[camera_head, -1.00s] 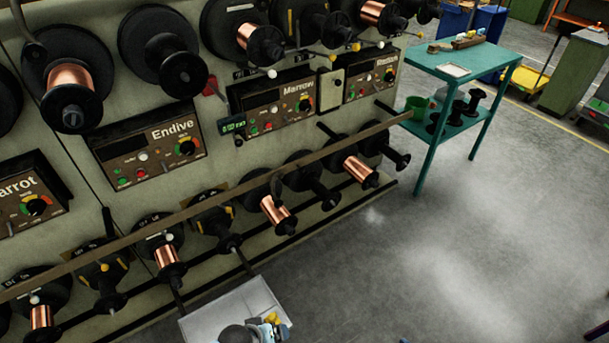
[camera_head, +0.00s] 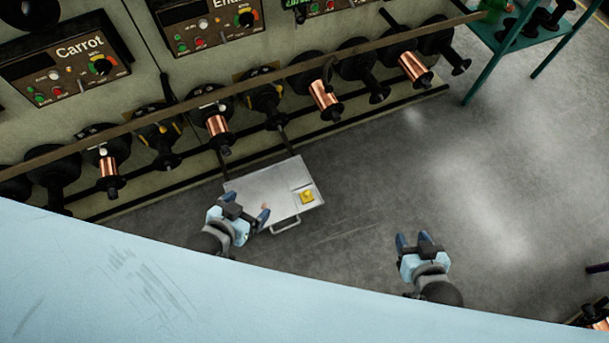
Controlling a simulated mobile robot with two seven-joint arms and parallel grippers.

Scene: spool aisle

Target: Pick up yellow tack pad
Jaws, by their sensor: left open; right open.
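My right gripper (camera_head: 414,241) is open and empty over bare floor, to the right of and in front of the tray. Nothing hides the pad.
A machine wall with copper and black spools (camera_head: 218,128) and a long bar (camera_head: 160,112) stands behind the tray. A teal table (camera_head: 522,40) stands at the top right.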

